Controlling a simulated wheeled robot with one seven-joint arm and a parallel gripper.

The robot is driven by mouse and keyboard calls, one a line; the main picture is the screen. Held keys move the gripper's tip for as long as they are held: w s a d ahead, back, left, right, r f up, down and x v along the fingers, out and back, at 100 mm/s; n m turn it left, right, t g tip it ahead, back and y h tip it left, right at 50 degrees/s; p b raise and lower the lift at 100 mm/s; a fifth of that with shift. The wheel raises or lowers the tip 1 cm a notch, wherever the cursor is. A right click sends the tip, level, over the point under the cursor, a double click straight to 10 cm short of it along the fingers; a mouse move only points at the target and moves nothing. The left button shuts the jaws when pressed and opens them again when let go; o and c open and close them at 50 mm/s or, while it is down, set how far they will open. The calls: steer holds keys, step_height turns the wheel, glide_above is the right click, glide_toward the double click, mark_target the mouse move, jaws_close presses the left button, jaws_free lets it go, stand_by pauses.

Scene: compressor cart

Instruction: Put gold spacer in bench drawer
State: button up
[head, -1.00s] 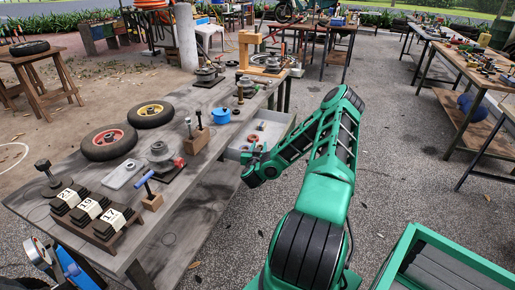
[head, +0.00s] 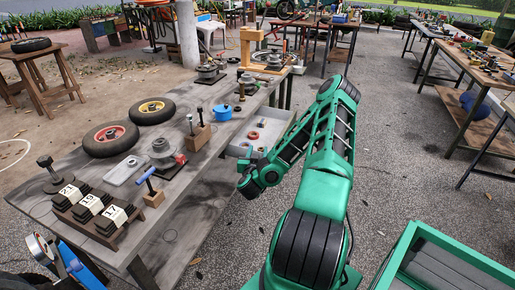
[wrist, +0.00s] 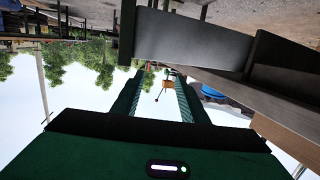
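The bench drawer (head: 282,121) is pulled out from the right side of the long bench, with its grey floor showing. A red ring (head: 253,135) and other small parts show in it. My gripper (head: 246,158) is at the drawer's near end, partly hidden by my own wrist. In the wrist view my gripper (wrist: 158,85) has its two ridged fingers apart, with only distant background between them. A grey panel, which looks like the drawer (wrist: 190,42), crosses above the fingers there. I cannot pick out the gold spacer for certain; nothing gold shows between the fingers.
The bench (head: 75,155) holds a red-hubbed wheel (head: 110,138), a yellow-hubbed wheel (head: 152,110), a blue pot (head: 222,112) and a numbered rack (head: 95,208). Paved ground (head: 415,150) is clear to the right of my arm. Other tables stand behind and at far right.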

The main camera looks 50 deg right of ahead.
steer(key=w+a+r+n+t+y, duration=0.1)
steer(key=w+a+n+y, duration=0.1)
steer(key=a+n+y, duration=0.35)
steer(key=w+a+r+n+y, duration=0.2)
steer(key=w+a+n+y, duration=0.15)
steer(key=a, duration=0.35)
steer(key=s+a+r+m+g+y, duration=0.1)
steer(key=s+a+r+g, duration=0.2)
steer(key=s, duration=0.9)
steer(key=s+a+r+m+g+y, duration=0.1)
steer(key=s+a+r+g, duration=0.3)
steer(key=s+r, duration=0.6)
steer(key=s+a+r+m+g+y, duration=0.2)
steer(key=s+r, duration=0.5)
steer(key=s, duration=0.7)
steer(key=shift+a+r+m+g, duration=0.15)
steer(key=shift+a+m+g, duration=0.25)
steer(key=shift+a+g, duration=0.65)
steer(key=shift+a, duration=0.1)
